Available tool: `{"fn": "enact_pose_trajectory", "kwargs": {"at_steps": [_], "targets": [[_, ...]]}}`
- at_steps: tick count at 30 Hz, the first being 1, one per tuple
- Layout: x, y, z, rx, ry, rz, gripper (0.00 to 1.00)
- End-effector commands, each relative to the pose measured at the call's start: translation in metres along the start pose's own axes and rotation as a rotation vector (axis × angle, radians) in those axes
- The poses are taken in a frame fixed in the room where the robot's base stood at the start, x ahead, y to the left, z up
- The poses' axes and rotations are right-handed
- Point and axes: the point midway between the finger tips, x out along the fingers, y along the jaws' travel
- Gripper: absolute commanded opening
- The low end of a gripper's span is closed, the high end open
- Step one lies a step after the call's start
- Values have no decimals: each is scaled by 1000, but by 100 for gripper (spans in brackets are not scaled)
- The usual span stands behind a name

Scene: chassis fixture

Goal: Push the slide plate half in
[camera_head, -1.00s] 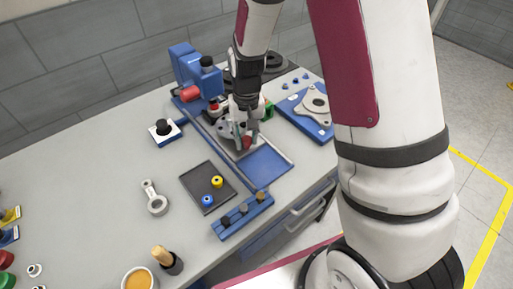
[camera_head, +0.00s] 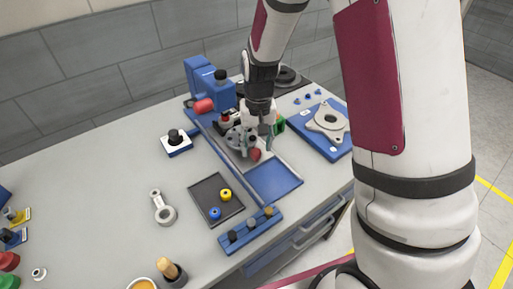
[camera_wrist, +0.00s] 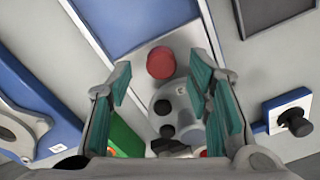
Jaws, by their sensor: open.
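The slide plate (camera_wrist: 190,36) is a light grey plate with a red knob (camera_wrist: 160,62) on it, in the blue-floored slide track (camera_head: 278,183). The knob (camera_head: 255,154) also shows in the head view, beside my fingers. The plate lies at the track's back part and the blue floor in front is bare. My gripper (camera_wrist: 165,95) is open, with teal pads spread on either side of the knob and a grey round part with dark holes (camera_wrist: 165,107). I cannot tell whether a finger touches the knob. My gripper (camera_head: 257,150) hides part of the plate in the head view.
A blue plate with a grey flange (camera_head: 327,120) lies right of the track. A blue block with pegs (camera_head: 250,230) stands in front.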

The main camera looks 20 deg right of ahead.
Motion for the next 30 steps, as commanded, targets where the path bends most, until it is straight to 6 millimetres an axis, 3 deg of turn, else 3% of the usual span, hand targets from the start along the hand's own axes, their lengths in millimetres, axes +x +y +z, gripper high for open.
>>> {"fn": "enact_pose_trajectory", "kwargs": {"at_steps": [9, 15, 30], "targets": [[-66, 0, -1, 1, 6, -1, 46], [-91, 0, -1, 2, 2, 0, 46], [-99, 1, 0, 3, 0, 0, 46]]}}
